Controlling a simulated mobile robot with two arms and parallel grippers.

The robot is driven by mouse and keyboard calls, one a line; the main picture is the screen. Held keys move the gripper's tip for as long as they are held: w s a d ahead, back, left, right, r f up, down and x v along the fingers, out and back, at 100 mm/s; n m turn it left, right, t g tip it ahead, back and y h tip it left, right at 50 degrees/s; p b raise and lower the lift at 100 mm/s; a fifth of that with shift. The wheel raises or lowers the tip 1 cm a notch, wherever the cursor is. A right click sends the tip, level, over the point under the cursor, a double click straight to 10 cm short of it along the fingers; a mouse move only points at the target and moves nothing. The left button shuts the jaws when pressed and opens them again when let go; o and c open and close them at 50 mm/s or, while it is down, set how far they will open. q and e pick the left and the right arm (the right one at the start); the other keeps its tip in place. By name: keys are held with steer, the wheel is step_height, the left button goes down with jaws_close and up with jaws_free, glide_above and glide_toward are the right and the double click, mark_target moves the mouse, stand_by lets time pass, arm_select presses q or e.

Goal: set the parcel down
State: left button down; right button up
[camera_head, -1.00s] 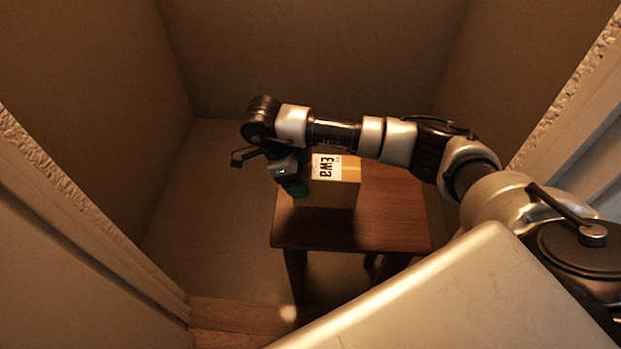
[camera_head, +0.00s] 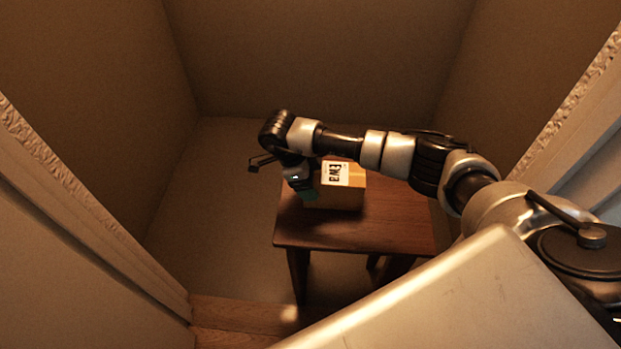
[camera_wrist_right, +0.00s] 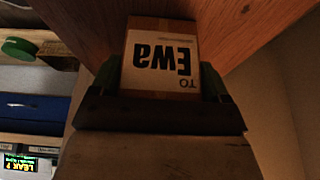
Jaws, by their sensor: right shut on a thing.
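The parcel (camera_head: 350,183) is a small brown cardboard box with a white label reading "Ewa". It is at the wooden table (camera_head: 300,232), over its top near the left side. I cannot tell whether its underside touches the wood. My right gripper (camera_head: 308,187) is shut on the parcel from its left side. In the right wrist view the parcel (camera_wrist_right: 160,60) sits between the two green-tipped fingers, with the wooden surface behind it. My left gripper is not in view.
The table stands in a narrow alcove with plain walls close on several sides. A door frame edge (camera_head: 95,205) runs along the left. The right part of the tabletop (camera_head: 400,225) is clear. The right wrist view shows a blue box (camera_wrist_right: 35,108) at left.

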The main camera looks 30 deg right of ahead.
steer(key=o, duration=1.1)
steer(key=v, duration=1.2)
steer(key=shift+d+r, duration=0.1)
steer(key=shift+r, duration=0.05)
